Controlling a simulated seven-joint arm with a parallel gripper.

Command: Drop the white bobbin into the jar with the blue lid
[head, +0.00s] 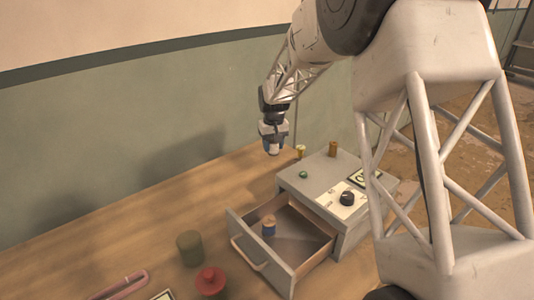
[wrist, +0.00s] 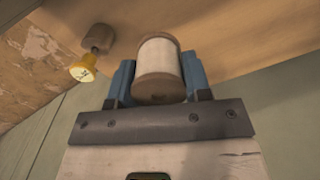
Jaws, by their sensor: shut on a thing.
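My gripper (head: 272,149) is shut on the white bobbin (head: 273,149) and holds it in the air, behind and left of the grey cabinet. In the wrist view the white bobbin (wrist: 160,60), with brown wooden ends, sits between the blue fingers of my gripper (wrist: 158,80). I cannot make out a jar with a blue lid. A red-lidded jar (head: 210,281) and a dark green round container (head: 190,247) stand on the table at the front left.
The grey cabinet (head: 318,175) has an open drawer (head: 290,262) with a blue bobbin (head: 268,227) inside. A pink object (head: 124,285) lies at the front left. The table's left middle is clear.

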